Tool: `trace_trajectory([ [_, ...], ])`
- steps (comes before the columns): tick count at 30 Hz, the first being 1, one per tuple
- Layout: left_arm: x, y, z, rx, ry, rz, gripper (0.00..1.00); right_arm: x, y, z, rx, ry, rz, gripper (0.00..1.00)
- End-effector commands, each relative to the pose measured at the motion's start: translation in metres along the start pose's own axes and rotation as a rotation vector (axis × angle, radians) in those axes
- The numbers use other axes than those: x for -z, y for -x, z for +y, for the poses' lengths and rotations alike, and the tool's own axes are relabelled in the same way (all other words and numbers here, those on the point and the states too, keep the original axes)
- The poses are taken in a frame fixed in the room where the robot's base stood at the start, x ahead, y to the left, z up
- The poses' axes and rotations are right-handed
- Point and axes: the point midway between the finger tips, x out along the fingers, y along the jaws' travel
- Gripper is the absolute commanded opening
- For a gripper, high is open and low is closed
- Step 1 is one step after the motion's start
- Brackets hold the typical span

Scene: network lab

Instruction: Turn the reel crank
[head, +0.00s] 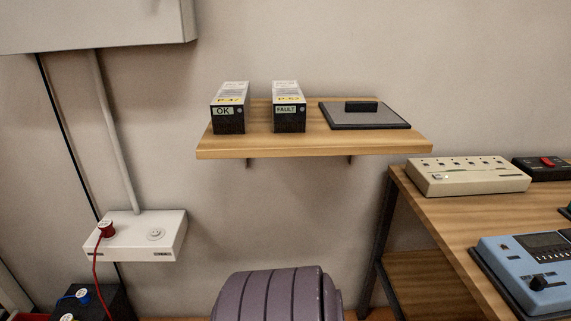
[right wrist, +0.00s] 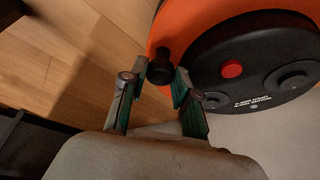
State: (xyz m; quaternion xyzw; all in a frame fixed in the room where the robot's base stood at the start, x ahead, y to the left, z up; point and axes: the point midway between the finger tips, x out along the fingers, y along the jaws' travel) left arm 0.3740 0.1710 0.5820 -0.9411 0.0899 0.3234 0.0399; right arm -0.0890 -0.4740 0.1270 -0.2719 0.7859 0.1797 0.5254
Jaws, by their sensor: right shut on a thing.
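In the right wrist view, the orange reel (right wrist: 190,22) carries a large black disc (right wrist: 215,50) with a red round centre (right wrist: 231,69) and white lettering near its lower edge. A black crank knob (right wrist: 160,67) sticks out at the disc's left side. My right gripper (right wrist: 161,80) has its two green-padded fingers on either side of this knob and is shut on it. The crank arm behind the knob is hard to make out. The reel does not show clearly in the head view, and neither gripper shows there. My left gripper is in no view.
A white wall box (head: 165,235) holds a red plug (head: 106,229). A workbench (head: 440,225) with instruments stands right. A ribbed purple-grey object (head: 275,295) is bottom centre.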

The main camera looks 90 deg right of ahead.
Motion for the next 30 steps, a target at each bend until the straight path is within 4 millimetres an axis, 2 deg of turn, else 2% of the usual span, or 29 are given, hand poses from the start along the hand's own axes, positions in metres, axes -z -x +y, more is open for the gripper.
trace_trajectory([
  [1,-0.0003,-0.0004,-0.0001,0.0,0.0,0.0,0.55,-0.0002,-0.0012,0.0063,-0.009,-0.001,0.001,0.0],
  [12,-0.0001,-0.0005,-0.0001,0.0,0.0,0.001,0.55,-0.0001,-0.0013,0.0075,-0.011,-0.001,0.001,0.0],
  [13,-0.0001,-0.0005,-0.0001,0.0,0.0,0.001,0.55,-0.0002,-0.0013,0.0076,-0.011,-0.001,0.001,0.33],
  [14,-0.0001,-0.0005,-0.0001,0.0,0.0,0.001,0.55,-0.0003,-0.0013,0.0076,-0.011,0.0,0.001,0.38],
  [30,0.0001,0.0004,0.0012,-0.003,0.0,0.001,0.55,-0.0018,-0.0001,0.0033,-0.005,0.0,-0.002,0.4],
])
